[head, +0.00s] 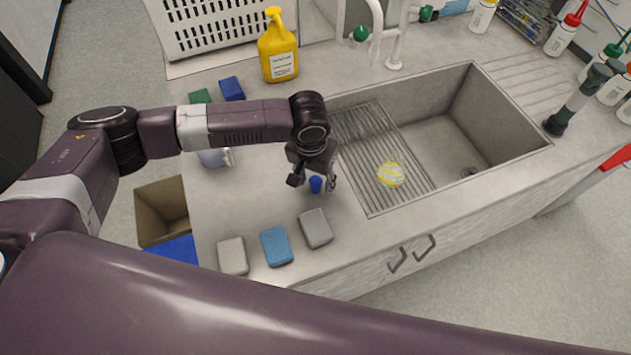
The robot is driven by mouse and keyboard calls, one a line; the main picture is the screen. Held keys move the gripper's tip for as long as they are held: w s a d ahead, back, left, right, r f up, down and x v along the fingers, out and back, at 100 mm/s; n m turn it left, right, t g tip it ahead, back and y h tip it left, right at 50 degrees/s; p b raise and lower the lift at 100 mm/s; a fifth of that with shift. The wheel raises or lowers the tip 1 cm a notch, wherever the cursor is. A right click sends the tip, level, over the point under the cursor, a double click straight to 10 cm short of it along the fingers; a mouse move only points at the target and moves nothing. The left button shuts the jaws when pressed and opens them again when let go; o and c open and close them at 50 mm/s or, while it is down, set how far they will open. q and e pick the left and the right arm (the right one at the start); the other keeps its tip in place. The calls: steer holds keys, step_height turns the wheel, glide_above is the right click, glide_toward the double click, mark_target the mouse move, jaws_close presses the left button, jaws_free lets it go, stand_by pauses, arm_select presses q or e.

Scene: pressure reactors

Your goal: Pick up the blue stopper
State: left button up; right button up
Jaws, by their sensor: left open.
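The small blue stopper (316,184) stands on the grey counter just left of the sink. My left gripper (314,181) points down over it, with its fingers open and one on each side of the stopper. I cannot tell whether the fingers touch it. My right gripper does not show.
A sink (470,125) with a ribbed rack (375,150) and a yellow-white ball (390,174) lies to the right. Grey and blue sponges (276,246) lie along the front edge. A yellow bottle (278,50) stands behind. A metal cup (214,157) is partly hidden under my arm.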

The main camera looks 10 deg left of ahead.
arm_select(q)
steer(key=c, duration=0.9)
steer(key=shift+c, duration=0.2)
